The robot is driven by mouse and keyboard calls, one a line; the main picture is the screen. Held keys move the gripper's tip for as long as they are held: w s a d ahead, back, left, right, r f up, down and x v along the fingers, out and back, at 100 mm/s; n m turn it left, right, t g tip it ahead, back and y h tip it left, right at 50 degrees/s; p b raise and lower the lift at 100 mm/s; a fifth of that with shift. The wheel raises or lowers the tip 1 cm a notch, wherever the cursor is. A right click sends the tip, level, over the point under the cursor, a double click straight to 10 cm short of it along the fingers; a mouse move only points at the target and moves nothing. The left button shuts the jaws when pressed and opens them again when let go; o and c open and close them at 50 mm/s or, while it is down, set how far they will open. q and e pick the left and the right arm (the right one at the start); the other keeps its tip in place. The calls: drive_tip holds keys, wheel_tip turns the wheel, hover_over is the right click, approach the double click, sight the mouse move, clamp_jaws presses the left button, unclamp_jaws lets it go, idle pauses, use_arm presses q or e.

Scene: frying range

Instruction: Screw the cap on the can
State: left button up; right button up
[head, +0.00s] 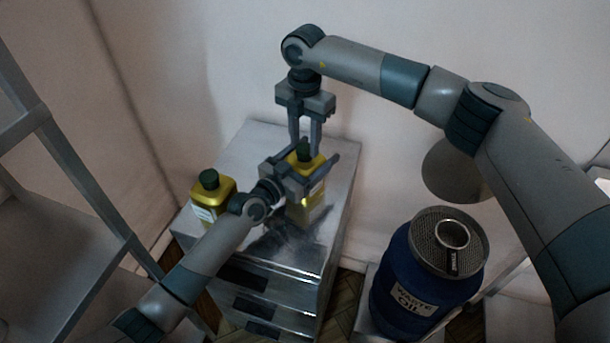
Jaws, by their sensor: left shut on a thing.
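A yellow can (307,208) with a label stands upright on the metal cabinet top, with a dark green cap (303,149) at its top. My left gripper (315,171) is shut on this can around its upper part and hides some of it. My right gripper (305,143) points straight down from above. Its two fingers are apart, one on each side of the cap. I cannot tell whether they touch it, or how far the cap is threaded on.
A second yellow can (215,190) with a dark green cap stands to the left on the metal drawer cabinet (335,150). A blue waste oil drum (405,285) with a mesh top stands to the right. A grey shelf rack (75,165) is at the left.

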drive_tip(key=o, duration=0.4)
drive_tip(key=shift+c, duration=0.2)
wheel_tip(320, 180, up, 12)
idle(0.5)
use_arm(q)
drive_tip(key=o, duration=2.2)
